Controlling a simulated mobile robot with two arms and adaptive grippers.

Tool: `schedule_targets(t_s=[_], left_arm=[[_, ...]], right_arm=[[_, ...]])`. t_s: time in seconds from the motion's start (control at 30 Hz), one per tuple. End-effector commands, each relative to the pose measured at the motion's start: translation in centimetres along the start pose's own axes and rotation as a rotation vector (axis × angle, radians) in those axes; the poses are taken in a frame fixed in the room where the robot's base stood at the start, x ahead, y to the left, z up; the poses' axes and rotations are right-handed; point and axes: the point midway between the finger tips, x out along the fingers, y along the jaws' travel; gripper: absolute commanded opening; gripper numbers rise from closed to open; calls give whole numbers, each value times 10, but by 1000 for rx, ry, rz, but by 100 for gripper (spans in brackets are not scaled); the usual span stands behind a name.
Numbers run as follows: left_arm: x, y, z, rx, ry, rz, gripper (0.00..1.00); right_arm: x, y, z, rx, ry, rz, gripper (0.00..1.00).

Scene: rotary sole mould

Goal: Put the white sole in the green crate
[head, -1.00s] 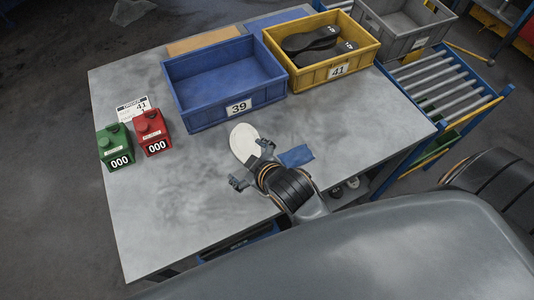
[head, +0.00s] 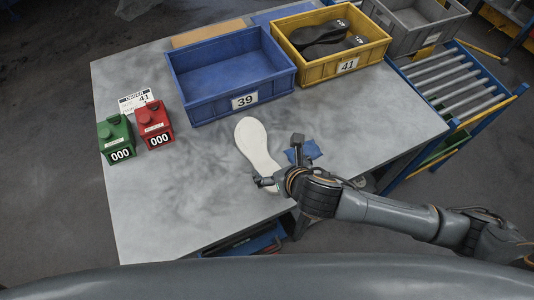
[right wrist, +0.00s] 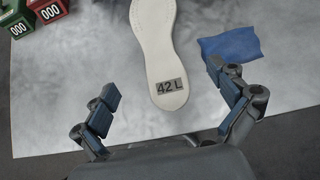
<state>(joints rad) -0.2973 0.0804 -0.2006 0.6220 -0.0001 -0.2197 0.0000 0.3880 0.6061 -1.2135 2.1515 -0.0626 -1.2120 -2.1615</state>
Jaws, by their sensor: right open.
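The white sole (head: 254,139) lies flat on the grey table, left of a blue cloth. In the right wrist view its near end is marked 42 L (right wrist: 170,87). My right gripper (head: 278,161) is open at the sole's near end. In the right wrist view its fingers (right wrist: 163,88) stand wide apart, either side of that end, with clear gaps; their height above the table is hard to tell. My left gripper is not in view. No whole green crate shows; only a green edge (head: 452,141) is visible under the roller rack.
A blue crate marked 39 (head: 217,110) and a yellow crate marked 41 (head: 314,77), holding dark soles, stand at the back. A grey crate (head: 425,41) is behind the roller rack (head: 455,85). Green (head: 117,142) and red (head: 154,128) counters stand left. The table's front left is clear.

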Motion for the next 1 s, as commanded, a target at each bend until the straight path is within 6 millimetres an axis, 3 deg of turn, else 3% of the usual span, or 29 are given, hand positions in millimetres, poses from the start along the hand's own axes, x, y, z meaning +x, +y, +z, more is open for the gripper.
schedule_targets(t_s=[0.3, 0.63, 1.0], left_arm=[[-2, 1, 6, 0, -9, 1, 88], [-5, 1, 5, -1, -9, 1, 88], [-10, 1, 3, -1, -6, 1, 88]], right_arm=[[60, 1, 1, 6, 0, 0, 97], [85, 3, 2, 7, 0, 1, 97], [127, 6, 4, 6, 0, 2, 97]])
